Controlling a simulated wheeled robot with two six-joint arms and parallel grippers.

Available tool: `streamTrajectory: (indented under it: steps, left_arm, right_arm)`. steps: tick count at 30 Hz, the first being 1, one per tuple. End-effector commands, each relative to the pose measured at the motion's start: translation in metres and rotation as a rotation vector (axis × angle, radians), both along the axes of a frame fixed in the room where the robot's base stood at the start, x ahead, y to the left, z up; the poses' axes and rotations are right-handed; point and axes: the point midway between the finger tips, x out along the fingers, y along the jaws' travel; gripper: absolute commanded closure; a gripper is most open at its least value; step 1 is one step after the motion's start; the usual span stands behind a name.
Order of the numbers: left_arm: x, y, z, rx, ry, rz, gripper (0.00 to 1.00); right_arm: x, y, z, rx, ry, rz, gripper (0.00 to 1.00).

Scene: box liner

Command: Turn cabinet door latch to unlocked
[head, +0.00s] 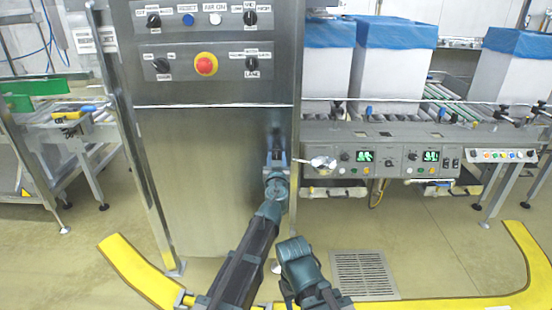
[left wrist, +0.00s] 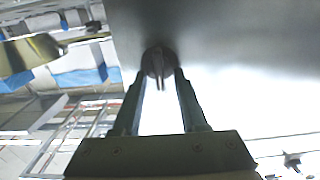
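The cabinet door (head: 200,175) is a plain brushed-metal panel below the switch panels in the head view. Its latch (left wrist: 159,66) is a small round dark knob with a thin fin, seen in the left wrist view. In the head view the latch is mostly hidden by my left gripper (head: 277,158), which reaches up to the door's right side. In the left wrist view the fingers of my left gripper (left wrist: 161,78) stand on either side of the latch, with gaps beside the fin. The fin points along the fingers.
Switch panels with a red emergency button (head: 206,64) sit above the door. A conveyor control box (head: 400,152) with green displays stands close on the right. White boxes with blue liners (head: 390,60) stand behind it. Yellow floor strips (head: 140,272) run around the base.

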Motion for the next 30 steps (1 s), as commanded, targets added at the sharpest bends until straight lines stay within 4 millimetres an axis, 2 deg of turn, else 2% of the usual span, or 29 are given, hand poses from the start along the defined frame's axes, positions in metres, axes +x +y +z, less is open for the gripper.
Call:
streamTrajectory:
  steps: [1, 6, 7, 20, 30]
  left_arm:
    - [0.0, 0.0001, 0.0, 0.0, 0.0, 0.0, 0.67]
    - [-0.0001, 0.0001, 0.0, 0.0, 0.0, 0.0, 0.97]
    - [-0.0001, 0.0001, 0.0, 0.0, 0.0, 0.0, 1.0]
    - [-0.0002, -0.0005, -0.0001, 0.049, 0.0, 0.0, 1.0]
    - [0.0, -0.0036, -0.0009, 0.305, 0.0, 0.001, 1.0]
  right_arm:
    - [0.0, 0.0, 0.0, 0.0, 0.0, 0.0, 0.5]
    - [0.0, 0.0, 0.0, 0.0, 0.0, 0.0, 0.5]
    - [0.0, 0.0, 0.0, 0.0, 0.0, 0.0, 0.5]
    - [0.0, 0.0, -0.0001, 0.0, 0.0, 0.0, 0.5]
    - [0.0, 0.0, -0.001, 0.0, 0.0, 0.0, 0.5]
